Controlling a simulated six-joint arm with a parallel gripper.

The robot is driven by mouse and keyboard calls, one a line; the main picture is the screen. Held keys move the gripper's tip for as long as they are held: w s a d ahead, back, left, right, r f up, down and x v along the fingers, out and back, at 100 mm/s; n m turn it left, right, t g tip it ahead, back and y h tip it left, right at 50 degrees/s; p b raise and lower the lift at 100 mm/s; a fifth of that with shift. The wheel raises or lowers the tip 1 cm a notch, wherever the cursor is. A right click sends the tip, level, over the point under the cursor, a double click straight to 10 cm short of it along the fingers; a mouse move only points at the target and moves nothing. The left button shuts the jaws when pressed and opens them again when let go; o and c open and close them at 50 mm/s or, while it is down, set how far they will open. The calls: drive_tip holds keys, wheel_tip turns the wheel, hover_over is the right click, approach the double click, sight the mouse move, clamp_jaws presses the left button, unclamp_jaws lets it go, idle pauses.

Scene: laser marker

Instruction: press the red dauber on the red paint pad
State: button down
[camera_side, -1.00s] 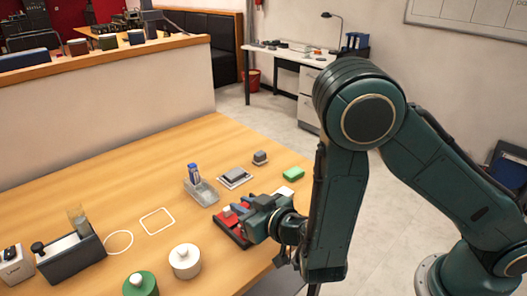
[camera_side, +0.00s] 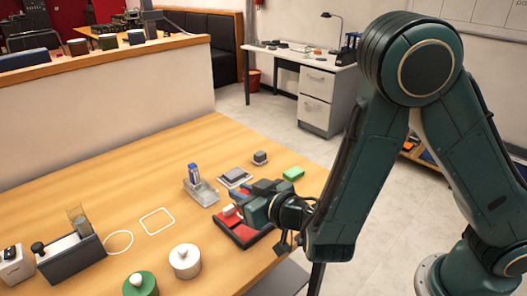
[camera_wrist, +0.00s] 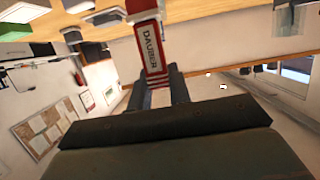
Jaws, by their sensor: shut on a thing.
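My gripper (camera_side: 250,205) is low over the table's right front edge, shut on the red dauber. In the wrist view the dauber (camera_wrist: 151,45) is a red block with a white label reading "DAUBER", held between the two fingers (camera_wrist: 159,88). The red paint pad (camera_side: 242,237) is a flat red surface in a dark tray under and in front of my gripper in the side view. My gripper partly covers it. I cannot tell whether the dauber touches the pad.
A clear tray with a blue item (camera_side: 199,190), a grey block on a plate (camera_side: 235,177), a small dark stamp (camera_side: 260,157) and a green block (camera_side: 293,173) lie behind. White (camera_side: 185,261) and green (camera_side: 140,284) round jars stand front left. Mid-table left has white outlines (camera_side: 157,221).

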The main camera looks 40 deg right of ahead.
drive_tip(key=shift+r, duration=1.55)
drive_tip(key=w+d+r+m+h, duration=0.1)
drive_tip(key=w+d+m+h, duration=0.2)
drive_tip(key=d, duration=1.4)
drive_tip(key=shift+w+g+h, duration=0.3)
drive_tip(key=shift+w+h, duration=0.1)
drive_tip(key=shift+h, duration=0.2)
